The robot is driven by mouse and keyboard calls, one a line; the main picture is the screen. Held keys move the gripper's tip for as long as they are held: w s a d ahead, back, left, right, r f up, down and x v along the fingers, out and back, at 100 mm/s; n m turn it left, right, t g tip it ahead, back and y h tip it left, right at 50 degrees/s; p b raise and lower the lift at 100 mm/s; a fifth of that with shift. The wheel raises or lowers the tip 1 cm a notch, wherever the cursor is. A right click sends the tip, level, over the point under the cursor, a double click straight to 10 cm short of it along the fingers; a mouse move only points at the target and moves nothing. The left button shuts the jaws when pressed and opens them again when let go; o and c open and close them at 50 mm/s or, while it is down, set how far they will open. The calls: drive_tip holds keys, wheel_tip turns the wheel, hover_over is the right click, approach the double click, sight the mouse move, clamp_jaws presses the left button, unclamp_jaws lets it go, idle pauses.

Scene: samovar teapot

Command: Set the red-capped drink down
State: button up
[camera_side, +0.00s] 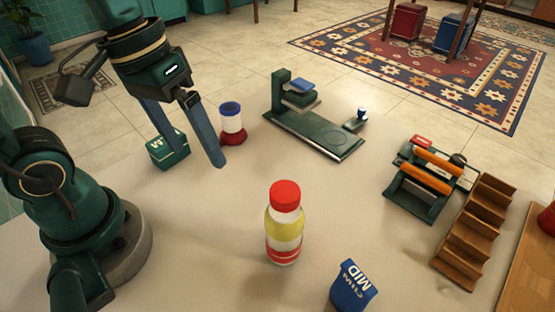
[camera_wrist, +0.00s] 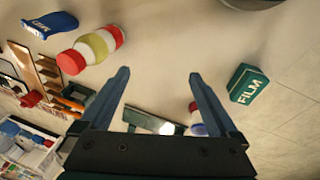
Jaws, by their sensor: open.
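The red-capped drink (camera_side: 285,225) is a bottle with a yellow and white body and a red band near its base. It stands upright on the pale table, near the middle front of the side view. In the wrist view the bottle (camera_wrist: 94,47) shows at the upper left, outside the jaws. My gripper (camera_side: 200,158) is open and empty, with its two blue-grey fingers spread. It is to the left of and behind the bottle, well apart from it. In the wrist view the space between the fingertips (camera_wrist: 158,75) shows only bare table.
A dark green stand (camera_side: 318,132), an orange-barred device (camera_side: 425,175), a wooden rack (camera_side: 475,230) and a blue pouch (camera_side: 352,287) stand around. Table left of the bottle is clear.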

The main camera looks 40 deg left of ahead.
drive_tip(key=a+m+t, duration=0.1)
drive_tip(key=t, duration=0.1)
drive_tip(key=s+a+r+m+t+y, duration=0.1)
drive_tip(key=shift+a+r+m+t+y, duration=0.1)
drive_tip(key=shift+a+m+t+y, duration=0.2)
drive_tip(key=shift+t, duration=0.1)
